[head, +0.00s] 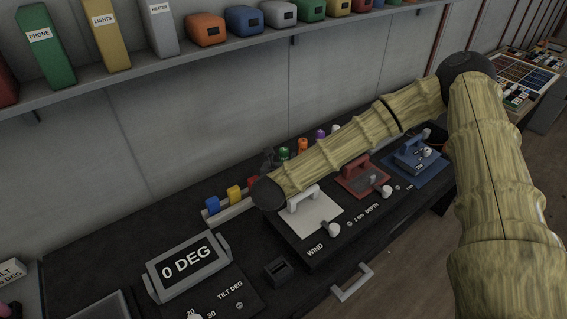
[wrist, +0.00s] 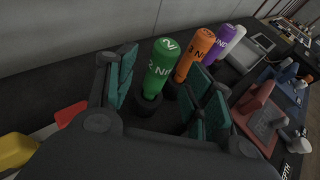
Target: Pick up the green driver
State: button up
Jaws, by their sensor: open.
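The green driver (wrist: 159,68) stands upright in a dark round holder in the wrist view, with white lettering on its handle. It also shows small in the head view (head: 284,153), behind my forearm. My gripper (wrist: 164,86) is open, with one teal-padded finger left of the green driver and the other to its right. The handle shows between the pads, with a gap on both sides; I cannot tell how deep it sits between them. The right finger is close to the orange driver (wrist: 196,54) and covers part of its lower end.
A purple driver (wrist: 225,42) and a white one stand beyond the orange one. Yellow (head: 234,194) and blue (head: 212,205) pieces sit in a rail at left. Lever panels, including a white one (head: 318,214), lie in front. A shelf (head: 200,62) with binders and coloured boxes runs above.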

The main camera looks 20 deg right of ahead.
aim_at(283, 157)
jog(key=shift+w+d+p, duration=0.25)
jog(key=shift+w+p, duration=0.15)
jog(key=shift+p, duration=0.1)
jog(key=p+x, duration=0.1)
jog(key=x, duration=0.2)
jog(key=shift+p, duration=0.4)
jog(key=shift+w+d+f, duration=0.25)
jog(key=shift+w+f, duration=0.1)
jog(key=shift+w, duration=0.15)
grip_shut()
